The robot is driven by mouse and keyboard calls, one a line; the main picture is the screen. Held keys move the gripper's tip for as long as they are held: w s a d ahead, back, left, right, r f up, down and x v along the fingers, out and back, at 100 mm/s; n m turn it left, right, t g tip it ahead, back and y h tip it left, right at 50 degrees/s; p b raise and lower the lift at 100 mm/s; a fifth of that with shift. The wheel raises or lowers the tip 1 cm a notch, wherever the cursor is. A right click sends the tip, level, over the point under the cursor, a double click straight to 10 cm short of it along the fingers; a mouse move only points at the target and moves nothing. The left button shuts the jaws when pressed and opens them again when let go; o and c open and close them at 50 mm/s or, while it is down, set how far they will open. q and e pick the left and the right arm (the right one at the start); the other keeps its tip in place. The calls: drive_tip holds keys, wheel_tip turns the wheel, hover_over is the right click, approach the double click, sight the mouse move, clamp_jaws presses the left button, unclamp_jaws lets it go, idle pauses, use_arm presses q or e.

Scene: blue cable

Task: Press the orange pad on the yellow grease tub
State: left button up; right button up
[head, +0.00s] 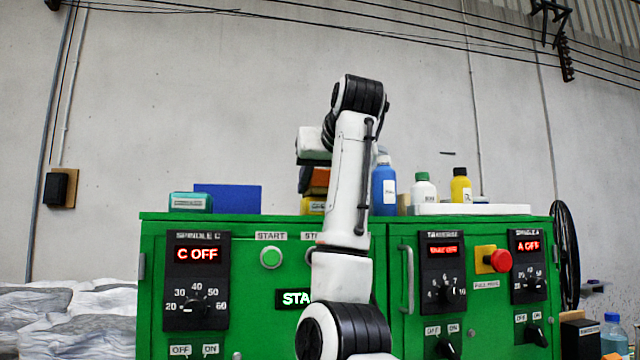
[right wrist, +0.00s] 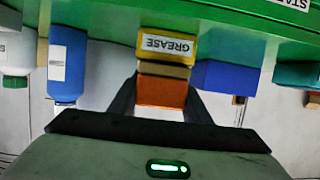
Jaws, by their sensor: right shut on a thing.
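The yellow grease tub (right wrist: 166,44) shows upside down in the right wrist view, with its "GREASE" label facing out. It sits on the green cabinet's top, and its lower part shows in the head view (head: 312,206), partly hidden by my right arm. Above it is a tan layer (right wrist: 163,70), then the orange pad (right wrist: 161,92). My right gripper (right wrist: 160,98) reaches down from above, its dark fingers on both sides of the orange pad, shut on it. In the head view, the orange pad (head: 317,181) shows just left of my arm. My left gripper is not in view.
A blue box (head: 228,198) and teal box (head: 190,202) stand left of the tub on the green cabinet (head: 375,285). A blue bottle (head: 383,187), a white bottle (head: 423,190) and a yellow bottle (head: 461,187) stand to its right. A red stop button (head: 500,261) is on the cabinet front.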

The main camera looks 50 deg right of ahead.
drive_tip(key=shift+f, duration=0.15)
drive_tip(key=shift+r+p, duration=0.5)
drive_tip(key=shift+r, duration=3.1)
